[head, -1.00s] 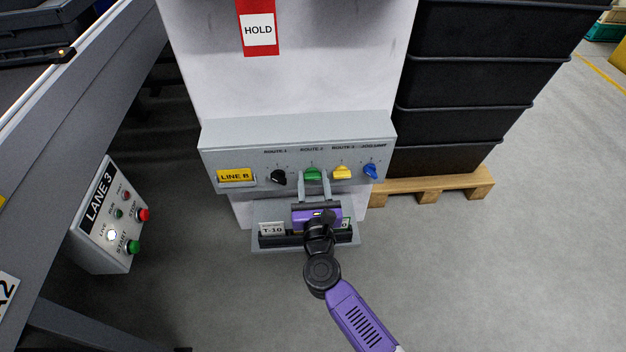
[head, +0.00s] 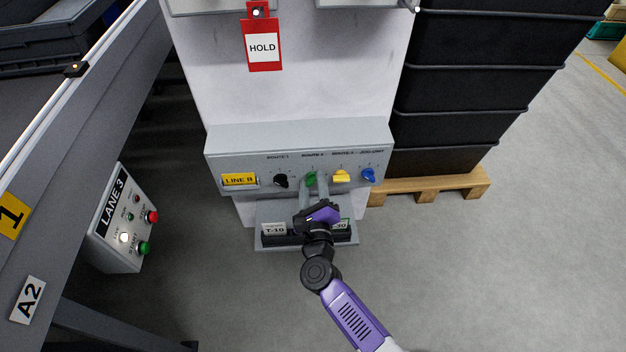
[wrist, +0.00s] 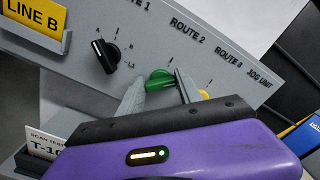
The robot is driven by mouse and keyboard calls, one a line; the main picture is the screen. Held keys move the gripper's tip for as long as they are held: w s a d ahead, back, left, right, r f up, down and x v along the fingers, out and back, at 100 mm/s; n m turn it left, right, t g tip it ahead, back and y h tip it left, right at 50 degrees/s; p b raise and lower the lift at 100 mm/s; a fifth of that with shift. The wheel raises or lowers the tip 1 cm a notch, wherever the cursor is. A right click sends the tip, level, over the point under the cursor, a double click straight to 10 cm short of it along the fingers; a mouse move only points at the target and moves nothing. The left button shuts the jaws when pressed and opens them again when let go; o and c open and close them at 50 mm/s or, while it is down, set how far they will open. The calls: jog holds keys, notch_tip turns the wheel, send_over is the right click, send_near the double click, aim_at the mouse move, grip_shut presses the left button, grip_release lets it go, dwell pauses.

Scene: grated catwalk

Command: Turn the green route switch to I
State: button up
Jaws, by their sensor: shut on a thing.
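The green route switch (head: 311,179), under the ROUTE 2 label, sits on the grey LINE B panel (head: 228,150), between the black and yellow knobs. It also shows in the wrist view (wrist: 160,80), with its handle between my fingers. My gripper (head: 313,186) is shut on it from below and front, and is rolled relative to the panel. In the wrist view my gripper (wrist: 163,90) has one finger on each side of the green handle. The marks around the green switch are partly hidden or too small to read, so I cannot tell its exact position.
The black knob (head: 281,181) is to the left; the yellow knob (head: 341,176) and blue knob (head: 369,175) are to the right. A card holder (head: 258,243) sits below the panel. Black crates (head: 450,120) stand at right, and a LANE 3 box (head: 118,225) at left.

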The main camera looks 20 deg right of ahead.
jog(key=n+p, duration=0.2)
jog(key=n, duration=0.2)
jog(key=shift+a+n, duration=0.1)
jog(key=shift+n, duration=0.3)
jog(key=shift+f+n+p, duration=0.2)
jog(key=shift+n+p, duration=0.85)
jog(key=shift+n, duration=1.45)
jog(key=o, duration=1.4)
jog(key=shift+s, duration=0.1)
jog(key=p+v, duration=0.2)
jog(key=v, duration=0.5)
jog(key=shift+s+a, duration=0.15)
jog(key=shift+s, duration=0.1)
